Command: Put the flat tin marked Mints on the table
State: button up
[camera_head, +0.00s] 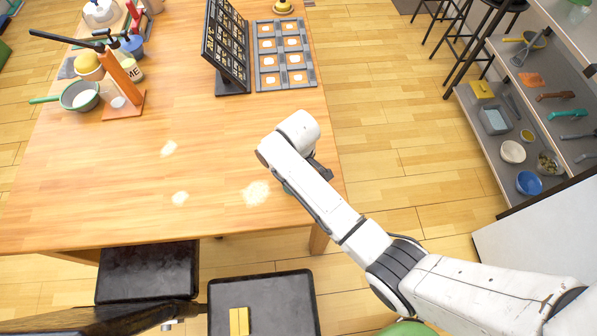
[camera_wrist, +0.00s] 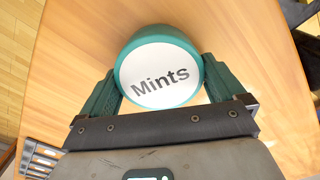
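The flat round tin marked Mints (camera_wrist: 158,76) has a green rim and a white top with dark lettering. In the wrist view it sits between the two green fingers of my gripper (camera_wrist: 158,68), which touch it on both sides. My gripper is shut on it. The wooden table (camera_wrist: 262,60) lies behind the tin. In the head view the table (camera_head: 90,190) fills the left, and my arm's end is over its right edge area. My arm hides the tin there. I cannot tell whether the tin touches the table.
A green pan (camera_head: 79,96) and an orange stand (camera_head: 124,90) are at the left. Dark stools (camera_head: 262,300) stand in front; shelves (camera_head: 520,120) are right.

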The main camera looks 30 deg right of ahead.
notch_tip(320, 180, up, 11)
jog(key=shift+f, duration=0.1)
dwell(0.7)
grip_shut()
dwell(1.1)
dwell(0.5)
